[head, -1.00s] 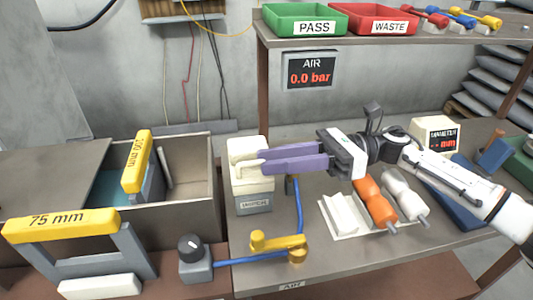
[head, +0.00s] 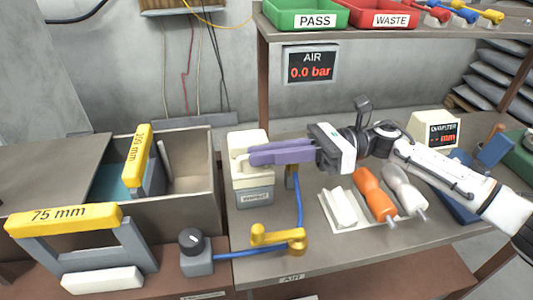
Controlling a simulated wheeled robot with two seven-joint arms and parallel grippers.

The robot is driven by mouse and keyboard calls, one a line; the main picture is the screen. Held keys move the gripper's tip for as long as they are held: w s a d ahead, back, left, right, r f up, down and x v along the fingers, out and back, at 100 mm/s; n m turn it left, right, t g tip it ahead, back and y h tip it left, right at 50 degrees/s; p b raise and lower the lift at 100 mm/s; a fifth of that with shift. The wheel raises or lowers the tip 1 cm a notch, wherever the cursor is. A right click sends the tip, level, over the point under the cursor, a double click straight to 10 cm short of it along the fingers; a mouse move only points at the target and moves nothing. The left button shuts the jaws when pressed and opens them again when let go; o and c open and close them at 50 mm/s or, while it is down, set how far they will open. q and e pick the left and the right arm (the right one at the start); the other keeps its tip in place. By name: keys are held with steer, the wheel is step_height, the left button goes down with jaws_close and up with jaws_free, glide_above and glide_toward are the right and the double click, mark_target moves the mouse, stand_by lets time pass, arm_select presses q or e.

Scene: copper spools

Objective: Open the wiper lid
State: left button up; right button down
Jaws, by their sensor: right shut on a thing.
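A pale handle-like piece (head: 239,160) sticks out at the lid's left front. My right gripper (head: 252,156) reaches in from the right, its purple fingers level over the box top. The fingers are shut on the lid's pale handle and hide part of it and the lid. My left gripper is out of view.
A yellow-handled valve (head: 278,237) with a blue hose stands in front of the box. An open grey bin (head: 185,212) is to the left. A shelf (head: 400,36) hangs above.

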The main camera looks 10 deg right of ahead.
steer(key=shift+r, duration=0.1)
steer(key=shift+w+r+m+b, duration=0.4)
steer(key=shift+w+r+m, duration=0.35)
steer(key=shift+m, duration=0.45)
steer(key=shift+w+r+m+b, duration=0.3)
steer(key=shift+w+r+m, duration=0.25)
steer(key=shift+w+m, duration=0.45)
steer(key=shift+w+r+m, duration=0.1)
steer(key=shift+m, duration=0.3)
steer(key=shift+w+r+b, duration=0.3)
steer(key=shift+w+b, duration=0.3)
steer(key=shift+b, duration=0.25)
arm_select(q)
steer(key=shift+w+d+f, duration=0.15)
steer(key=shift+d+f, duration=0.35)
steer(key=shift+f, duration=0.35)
arm_select(e)
steer(key=shift+w+r, duration=0.1)
